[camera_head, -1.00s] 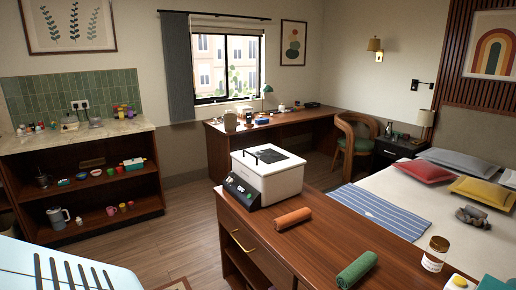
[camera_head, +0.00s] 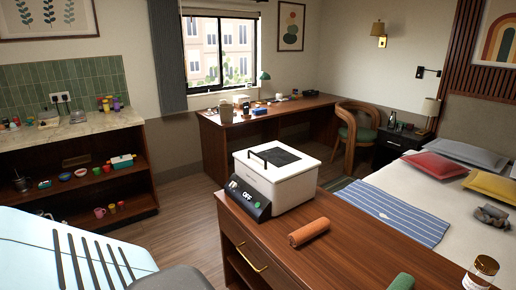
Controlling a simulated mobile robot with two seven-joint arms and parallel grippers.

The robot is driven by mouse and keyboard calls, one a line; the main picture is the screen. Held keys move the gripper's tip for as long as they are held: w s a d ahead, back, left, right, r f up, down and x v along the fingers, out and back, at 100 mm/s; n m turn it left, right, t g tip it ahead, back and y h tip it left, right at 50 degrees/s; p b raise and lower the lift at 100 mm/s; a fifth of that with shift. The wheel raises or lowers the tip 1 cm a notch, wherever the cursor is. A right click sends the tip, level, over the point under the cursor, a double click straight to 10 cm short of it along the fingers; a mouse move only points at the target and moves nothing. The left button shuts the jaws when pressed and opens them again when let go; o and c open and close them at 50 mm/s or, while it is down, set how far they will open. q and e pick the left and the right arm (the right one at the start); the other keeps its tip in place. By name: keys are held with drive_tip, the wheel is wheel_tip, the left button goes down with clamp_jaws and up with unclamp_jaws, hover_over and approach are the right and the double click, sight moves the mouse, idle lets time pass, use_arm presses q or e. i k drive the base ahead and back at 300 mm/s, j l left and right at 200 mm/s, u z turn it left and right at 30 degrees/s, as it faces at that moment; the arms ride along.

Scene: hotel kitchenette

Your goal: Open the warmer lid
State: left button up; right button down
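Neither of my grippers is in view.
The wooden counter (camera_head: 330,265) also holds an orange rolled towel (camera_head: 308,232), a green roll (camera_head: 401,282) and a jar (camera_head: 481,272). A bed (camera_head: 430,190) lies to the right. Floor (camera_head: 185,190) is clear between shelf unit (camera_head: 100,165) and counter.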

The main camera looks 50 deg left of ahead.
sight(276, 162)
drive_tip(key=i+j, duration=0.1)
drive_tip(key=j, duration=0.4)
drive_tip(key=i+j, duration=0.1)
drive_tip(key=j, duration=0.45)
drive_tip(key=i+j, duration=0.1)
drive_tip(key=j, duration=0.4)
drive_tip(key=i+j, duration=0.1)
drive_tip(key=j, duration=0.4)
